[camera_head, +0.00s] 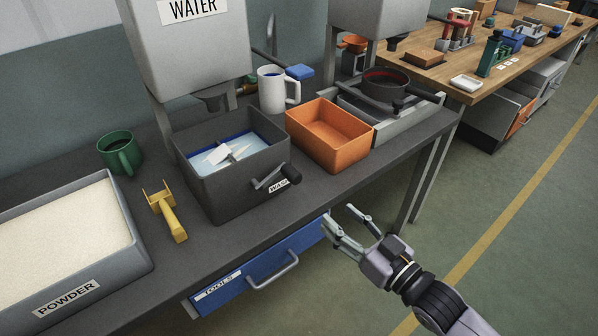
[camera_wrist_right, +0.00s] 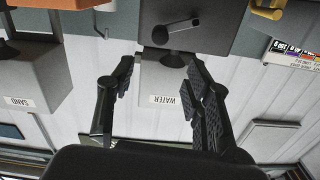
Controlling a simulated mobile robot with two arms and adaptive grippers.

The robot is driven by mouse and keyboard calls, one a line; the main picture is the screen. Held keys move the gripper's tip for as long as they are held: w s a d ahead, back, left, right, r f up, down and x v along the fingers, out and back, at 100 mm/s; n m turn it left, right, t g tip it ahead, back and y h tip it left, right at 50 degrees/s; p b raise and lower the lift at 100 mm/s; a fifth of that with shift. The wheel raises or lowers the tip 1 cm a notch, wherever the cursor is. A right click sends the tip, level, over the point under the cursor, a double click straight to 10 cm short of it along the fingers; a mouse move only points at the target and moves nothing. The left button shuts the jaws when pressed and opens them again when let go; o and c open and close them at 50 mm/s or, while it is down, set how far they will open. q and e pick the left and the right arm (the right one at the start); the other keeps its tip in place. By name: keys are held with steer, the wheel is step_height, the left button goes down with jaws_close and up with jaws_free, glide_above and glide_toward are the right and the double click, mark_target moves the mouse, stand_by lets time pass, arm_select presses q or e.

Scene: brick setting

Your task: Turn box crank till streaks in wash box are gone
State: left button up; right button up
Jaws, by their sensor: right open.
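The dark grey wash box (camera_head: 235,195) stands on the bench with its top open. Inside is pale blue liquid (camera_head: 215,158) with whitish and darker blue areas and a light paddle; I cannot clearly tell streaks from reflections. The crank (camera_head: 268,182) is on the box's front wall, its black knob pointing right, beside a partly covered WASH label. My right gripper (camera_head: 343,223) is open and empty, in front of the bench edge, below and right of the crank, apart from it. The right wrist view shows the box (camera_wrist_right: 215,22) and crank (camera_wrist_right: 174,33) beyond the open fingers (camera_wrist_right: 160,95).
An orange bin (camera_head: 328,140) stands right of the box. A yellow scoop (camera_head: 166,212), a green mug (camera_head: 121,153) and the powder tray (camera_head: 140,262) are to the left. A white mug (camera_head: 271,92) stands behind. A blue drawer (camera_head: 240,283) with a protruding handle is under the bench.

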glide_toward(298, 180)
steer(key=p+x, duration=0.1)
steer(key=x, duration=0.9)
steer(key=shift+w+f, duration=0.1)
steer(key=shift+w, duration=0.05)
steer(key=shift+w+a, duration=0.4)
steer(key=shift+w, duration=0.05)
arm_select(q)
steer(key=shift+a+r, duration=0.2)
steer(key=shift+r, duration=0.5)
steer(key=shift+s, duration=0.1)
arm_select(e)
steer(key=shift+c, duration=0.2)
jaws_close()
